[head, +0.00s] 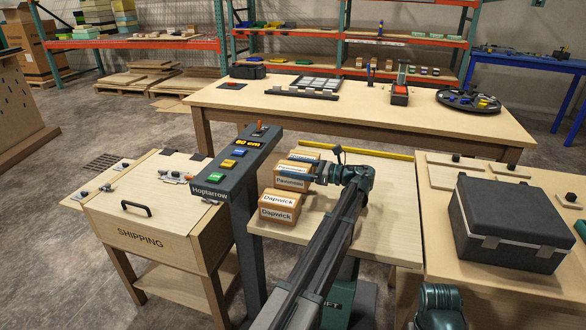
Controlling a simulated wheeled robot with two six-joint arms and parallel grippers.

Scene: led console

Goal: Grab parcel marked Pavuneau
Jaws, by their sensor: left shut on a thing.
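A brown parcel (293,171) with white labels that seem to read Pavuneau stands on the small wooden table (390,222), behind a parcel marked Dapwick (280,206). My left gripper (295,169) reaches in from the right and is shut on the Pavuneau parcel, with one finger on its near side and one on its far side. A further white label (304,156) shows just past the far finger; I cannot tell which parcel bears it. Whether the held parcel touches the table is not clear. My right gripper is out of view.
A dark console post (240,165) marked Hoptarrow, with coloured buttons and a lit "80 cm" display, stands left of the parcels. A SHIPPING box (145,220) is further left. A dark case (512,222) sits on the right table. A long workbench (360,115) is behind.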

